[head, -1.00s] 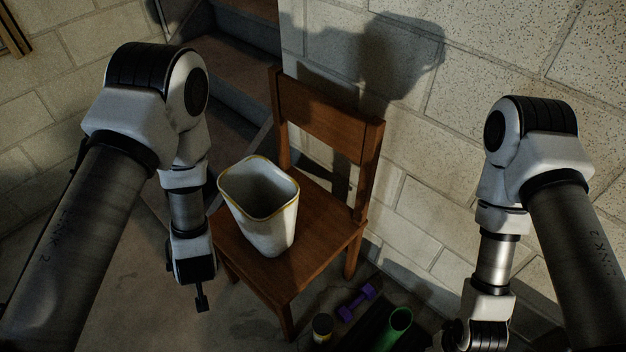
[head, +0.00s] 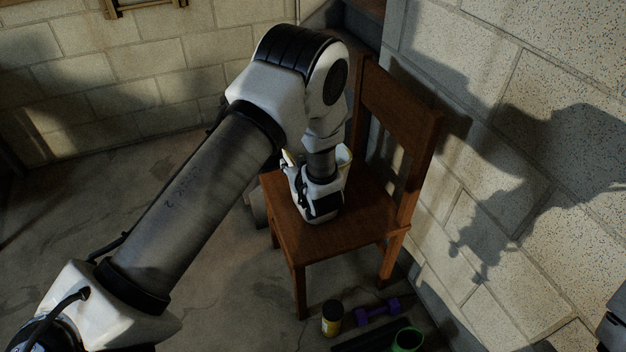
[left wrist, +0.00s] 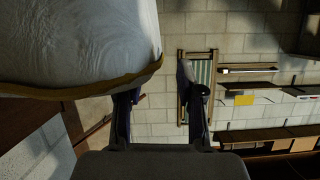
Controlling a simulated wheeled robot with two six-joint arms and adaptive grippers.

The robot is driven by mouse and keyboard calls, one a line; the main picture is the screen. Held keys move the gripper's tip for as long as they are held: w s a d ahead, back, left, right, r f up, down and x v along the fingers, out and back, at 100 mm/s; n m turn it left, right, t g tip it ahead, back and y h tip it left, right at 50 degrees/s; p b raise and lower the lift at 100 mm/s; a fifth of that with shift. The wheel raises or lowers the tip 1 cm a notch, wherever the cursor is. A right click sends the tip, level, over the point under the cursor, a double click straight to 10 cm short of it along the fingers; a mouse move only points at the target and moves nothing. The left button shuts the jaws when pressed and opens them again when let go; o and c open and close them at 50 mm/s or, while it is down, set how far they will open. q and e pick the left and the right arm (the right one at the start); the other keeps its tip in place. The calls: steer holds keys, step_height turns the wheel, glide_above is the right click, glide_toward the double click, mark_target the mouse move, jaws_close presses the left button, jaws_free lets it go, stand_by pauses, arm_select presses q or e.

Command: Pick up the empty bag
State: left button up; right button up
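A yellow-and-black can (head: 332,318), a purple dumbbell (head: 377,311) and a green tube (head: 407,340) are on the floor by the chair. A block wall (head: 510,150) stands close on the right. The floor left of the chair is open.

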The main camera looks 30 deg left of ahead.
arm_select(q)
steer(key=x, duration=0.3)
steer(key=shift+a+f, duration=0.1)
steer(key=shift+a, duration=0.1)
jaws_close()
